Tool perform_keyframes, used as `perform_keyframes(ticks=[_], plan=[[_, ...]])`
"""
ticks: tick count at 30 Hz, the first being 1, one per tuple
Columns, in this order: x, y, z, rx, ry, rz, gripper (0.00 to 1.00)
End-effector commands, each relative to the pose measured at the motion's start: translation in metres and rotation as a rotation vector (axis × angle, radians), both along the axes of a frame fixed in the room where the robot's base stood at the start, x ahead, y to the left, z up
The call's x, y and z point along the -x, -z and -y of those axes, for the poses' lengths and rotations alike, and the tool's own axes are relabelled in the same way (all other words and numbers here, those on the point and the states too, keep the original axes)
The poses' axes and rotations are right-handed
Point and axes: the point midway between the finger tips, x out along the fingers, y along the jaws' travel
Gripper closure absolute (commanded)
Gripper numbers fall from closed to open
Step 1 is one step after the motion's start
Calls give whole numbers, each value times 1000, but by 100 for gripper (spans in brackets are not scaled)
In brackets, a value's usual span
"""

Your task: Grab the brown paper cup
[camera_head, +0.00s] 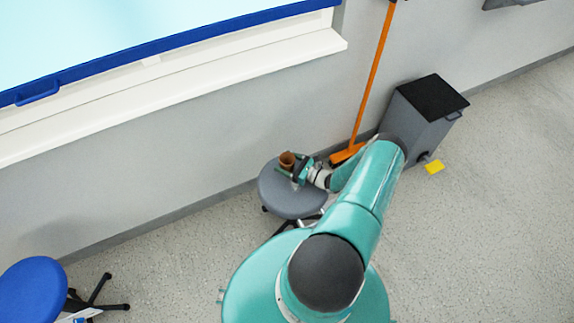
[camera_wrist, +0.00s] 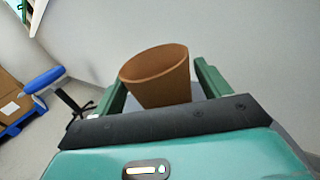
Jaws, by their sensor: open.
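The brown paper cup (camera_head: 287,160) stands on the round grey stool seat (camera_head: 282,200) by the wall. In the wrist view the cup (camera_wrist: 160,78) is large and lies between the two green fingers of my gripper (camera_wrist: 160,88). My gripper (camera_head: 291,171) is open and reaches the cup from the right in the head view, low over the seat. A gap shows between the cup and the left finger; the right finger is close to the cup, and I cannot tell if it touches. The cup's lower part is hidden behind the dark gripper body in the wrist view.
A wall (camera_head: 215,150) runs close behind the stool. An orange broom (camera_head: 371,85) leans on it, beside a grey bin (camera_head: 422,112) with a black lid. A yellow object (camera_head: 434,166) lies on the floor. A blue chair (camera_head: 33,290) stands at lower left. The floor at right is clear.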

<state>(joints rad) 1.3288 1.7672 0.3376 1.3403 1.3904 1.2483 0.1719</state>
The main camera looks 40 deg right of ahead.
Motion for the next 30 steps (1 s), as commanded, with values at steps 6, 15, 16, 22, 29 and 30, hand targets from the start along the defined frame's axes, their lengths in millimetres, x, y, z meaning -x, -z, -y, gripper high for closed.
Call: perform_keyframes(ticks=[6,15,16,22,29,30], plan=[[-16,0,-4,1,1,0,24],[-15,0,-5,1,1,0,58],[-15,0,-4,1,1,0,64],[-15,0,-4,1,1,0,72],[-15,-4,-4,0,1,1,72],[-15,-6,-4,0,1,1,72]])
